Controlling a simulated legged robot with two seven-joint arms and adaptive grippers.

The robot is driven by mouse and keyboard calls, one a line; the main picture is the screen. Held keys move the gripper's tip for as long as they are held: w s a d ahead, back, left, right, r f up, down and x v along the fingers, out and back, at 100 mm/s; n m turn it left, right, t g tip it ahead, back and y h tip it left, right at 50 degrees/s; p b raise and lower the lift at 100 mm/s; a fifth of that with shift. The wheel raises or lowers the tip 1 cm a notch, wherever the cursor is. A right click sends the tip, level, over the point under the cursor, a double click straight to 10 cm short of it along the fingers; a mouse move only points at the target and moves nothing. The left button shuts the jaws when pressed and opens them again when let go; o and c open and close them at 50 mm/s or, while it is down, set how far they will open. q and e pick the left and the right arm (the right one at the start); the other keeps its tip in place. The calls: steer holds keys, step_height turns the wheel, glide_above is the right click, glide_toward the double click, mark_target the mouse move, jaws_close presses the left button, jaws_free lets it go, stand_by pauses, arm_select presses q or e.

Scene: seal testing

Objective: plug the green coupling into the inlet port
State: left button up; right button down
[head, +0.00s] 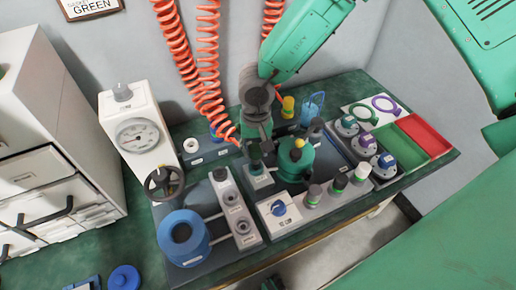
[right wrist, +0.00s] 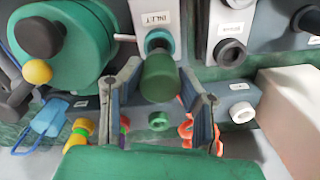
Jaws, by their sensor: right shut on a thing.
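My right gripper (head: 256,150) comes down from the top over the bench fixture. In the right wrist view the green coupling (right wrist: 160,78) sits between its two fingers, which are shut on it. The coupling shows dark green in the head view (head: 255,166), partly hidden by the gripper. The inlet port (right wrist: 158,40) is a round opening on a light labelled block (right wrist: 156,16), directly behind the coupling's far end. The coupling overlaps the port's lower part, and I cannot tell whether it is inserted. My left gripper is not clearly visible.
A green round housing with a yellow knob (head: 297,157) stands close right of the gripper. Orange coiled hoses (head: 205,60) hang behind. A gauge block (head: 137,130), a blue ring (head: 184,238) and a selector panel (head: 279,211) crowd the bench. Red and green trays (head: 424,134) lie right.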

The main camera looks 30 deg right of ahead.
steer(key=shift+a+f, duration=0.15)
steer(key=shift+a, duration=0.25)
steer(key=shift+d+f, duration=0.15)
steer(key=shift+d, duration=0.55)
steer(key=shift+a+p, duration=0.4)
steer(key=shift+a, duration=0.2)
arm_select(q)
steer(key=shift+r, duration=0.3)
arm_select(e)
steer(key=shift+d, duration=0.45)
steer(key=shift+a, duration=0.1)
arm_select(q)
steer(key=shift+a+r+p, duration=0.2)
steer(key=shift+a+p, duration=0.1)
steer(key=shift+p, duration=0.1)
arm_select(e)
steer(key=shift+a, duration=0.35)
arm_select(q)
steer(key=shift+d+r, duration=0.25)
steer(key=shift+r, duration=0.05)
arm_select(e)
steer(key=shift+d, duration=0.15)
arm_select(q)
steer(key=shift+a, duration=0.15)
arm_select(e)
steer(key=shift+f, duration=0.1)
steer(key=shift+f, duration=1.15)
